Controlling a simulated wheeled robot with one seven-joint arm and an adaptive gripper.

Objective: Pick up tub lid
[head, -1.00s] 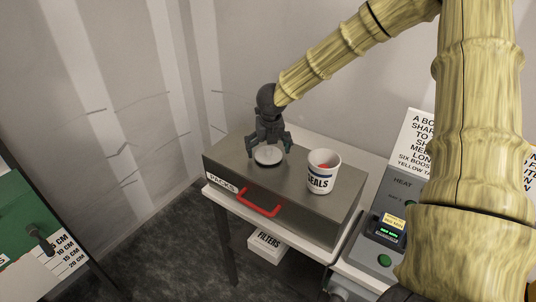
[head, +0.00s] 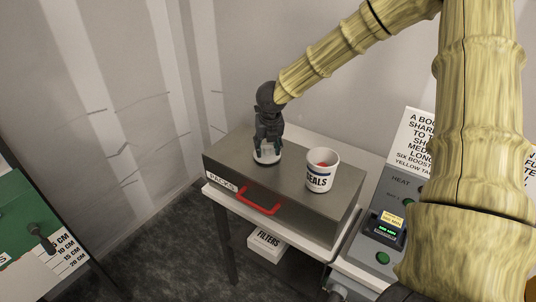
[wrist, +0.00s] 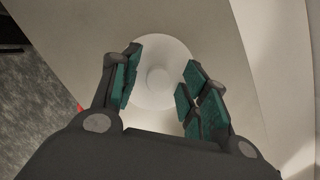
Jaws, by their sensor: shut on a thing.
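The tub lid (head: 267,159) is a white disc on top of the metal drawer box, left of the tub. In the wrist view the round lid (wrist: 160,48) shows with a small knob at its middle. My gripper (head: 267,148) is directly above the lid, pointing down, with its fingers drawn together on it. In the wrist view the green finger pads of my gripper (wrist: 160,84) are on both sides of the knob; the exact contact is hard to see. The white tub (head: 320,180), marked SEALS, stands open with something red inside.
The metal box (head: 300,206) has a red handle (head: 260,201) and a PACKS label. It stands on a white-topped table. A grey HEAT machine (head: 385,235) is at the right. A FILTERS box (head: 265,245) sits below. A wall is close behind.

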